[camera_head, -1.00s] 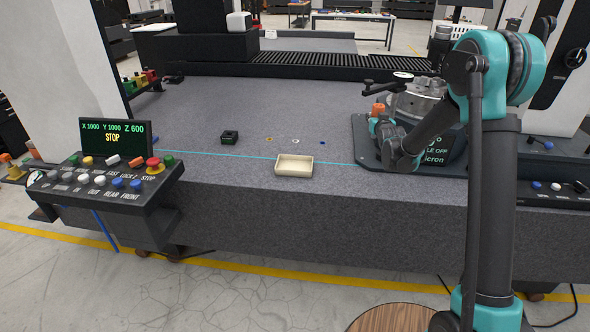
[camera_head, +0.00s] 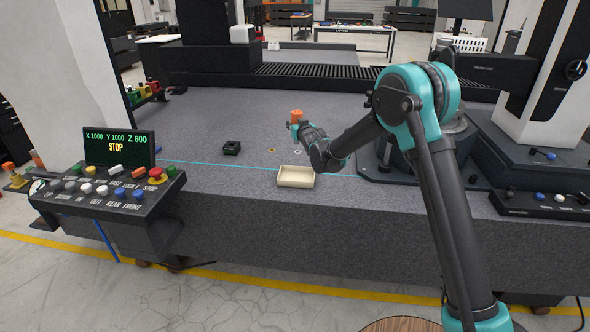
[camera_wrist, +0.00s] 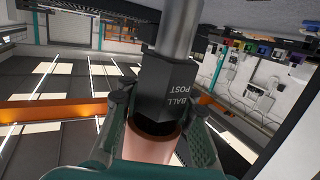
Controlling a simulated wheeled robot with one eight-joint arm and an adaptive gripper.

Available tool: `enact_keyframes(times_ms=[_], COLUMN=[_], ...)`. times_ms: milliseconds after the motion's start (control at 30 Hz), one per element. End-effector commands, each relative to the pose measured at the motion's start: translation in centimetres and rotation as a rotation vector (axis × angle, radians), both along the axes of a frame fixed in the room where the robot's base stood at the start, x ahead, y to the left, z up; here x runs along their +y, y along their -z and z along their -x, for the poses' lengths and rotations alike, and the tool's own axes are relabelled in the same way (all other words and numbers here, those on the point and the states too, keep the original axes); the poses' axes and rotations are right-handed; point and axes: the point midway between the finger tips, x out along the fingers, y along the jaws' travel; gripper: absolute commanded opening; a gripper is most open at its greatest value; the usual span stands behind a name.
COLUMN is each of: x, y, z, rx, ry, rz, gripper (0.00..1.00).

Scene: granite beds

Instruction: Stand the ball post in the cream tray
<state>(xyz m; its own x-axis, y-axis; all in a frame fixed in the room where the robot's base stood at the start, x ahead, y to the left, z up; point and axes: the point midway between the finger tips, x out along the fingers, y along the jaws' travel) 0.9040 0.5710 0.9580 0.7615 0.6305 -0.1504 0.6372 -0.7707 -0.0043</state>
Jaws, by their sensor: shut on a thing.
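The ball post (camera_wrist: 170,85) is in my gripper (camera_wrist: 160,105). In the wrist view it shows a grey metal cylinder, a dark block lettered BALL POST and a copper-orange end between the fingers. In the head view only its orange part (camera_head: 296,114) shows clearly, at my gripper (camera_head: 297,127); the rest is hidden or too small to tell. My gripper is shut on the post, above the granite and behind the cream tray in the picture. The cream tray (camera_head: 295,184) is shallow, looks empty and sits near the front edge of the granite bed.
A small black block (camera_head: 231,148) stands left of the tray on the granite bed (camera_head: 220,110). A control console (camera_head: 110,190) is at the left front. A dark plate (camera_head: 400,172) lies at the right.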

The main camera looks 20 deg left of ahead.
Motion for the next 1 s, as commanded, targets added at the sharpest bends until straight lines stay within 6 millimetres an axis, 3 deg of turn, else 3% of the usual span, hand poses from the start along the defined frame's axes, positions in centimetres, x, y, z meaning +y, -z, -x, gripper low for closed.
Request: enact_keyframes(times_ms=[300, 500, 633, 867, 1000], x=[-0.1, -0.1, -0.1, -0.1, -0.1], y=[7.8, 12.0, 13.4, 14.1, 15.8], z=[-0.1, -0.1, -0.1, -0.1, -0.1], rx=[-0.001, -0.001, -0.001, -0.001, -0.001], ry=[0.001, 0.001, 0.001, 0.001, 0.001], rz=[-0.001, -0.001, -0.001, -0.001, -0.001], gripper=[0.00, 0.00, 0.00, 0.00, 0.00])
